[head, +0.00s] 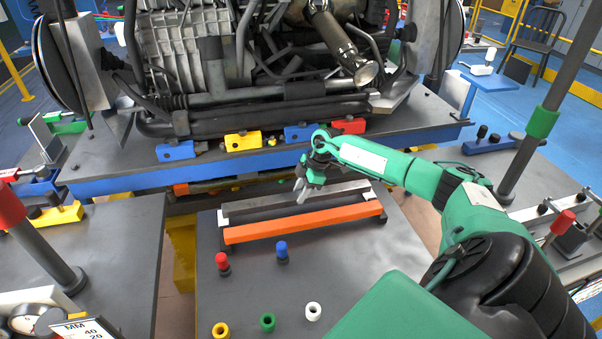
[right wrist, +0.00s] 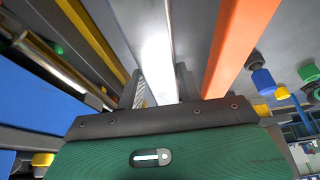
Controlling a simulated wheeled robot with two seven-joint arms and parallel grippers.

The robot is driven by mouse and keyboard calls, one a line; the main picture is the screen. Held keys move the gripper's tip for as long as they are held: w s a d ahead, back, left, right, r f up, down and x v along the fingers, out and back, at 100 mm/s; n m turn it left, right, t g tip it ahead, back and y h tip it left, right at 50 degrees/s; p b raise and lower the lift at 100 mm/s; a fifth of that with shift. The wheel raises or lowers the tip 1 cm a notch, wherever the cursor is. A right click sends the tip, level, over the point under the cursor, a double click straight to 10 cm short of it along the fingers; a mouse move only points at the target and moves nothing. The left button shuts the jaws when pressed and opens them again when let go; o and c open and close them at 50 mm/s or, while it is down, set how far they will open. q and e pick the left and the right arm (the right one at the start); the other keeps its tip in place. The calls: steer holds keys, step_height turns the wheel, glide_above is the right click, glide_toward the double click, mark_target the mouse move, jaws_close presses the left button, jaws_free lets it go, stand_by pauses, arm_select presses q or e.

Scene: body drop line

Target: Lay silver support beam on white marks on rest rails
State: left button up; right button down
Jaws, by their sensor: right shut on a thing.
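The silver support beam (head: 247,206) is a long grey bar lying left to right behind an orange beam (head: 300,222) on the grey table. My right gripper (head: 303,192) is over its middle with the fingers shut on it. In the right wrist view the silver beam (right wrist: 157,45) runs away between the fingers, with the orange beam (right wrist: 240,40) to its right and apart from it. Small white patches show near the silver beam's ends. The rest rails are mostly hidden, and I cannot tell whether the beam touches them. My left gripper is not in view.
Red (head: 222,264) and blue (head: 282,252) pegs and yellow, green and white rings stand on the table in front. Behind is a blue-edged platform (head: 300,157) carrying a large engine assembly (head: 200,55). The front right of the table is covered by my arm.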

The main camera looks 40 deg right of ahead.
steer(key=shift+f, duration=0.6)
stand_by(0.4)
steer(key=c, duration=0.9)
jaws_free()
steer(key=shift+o, duration=0.2)
steer(key=shift+f, duration=0.1)
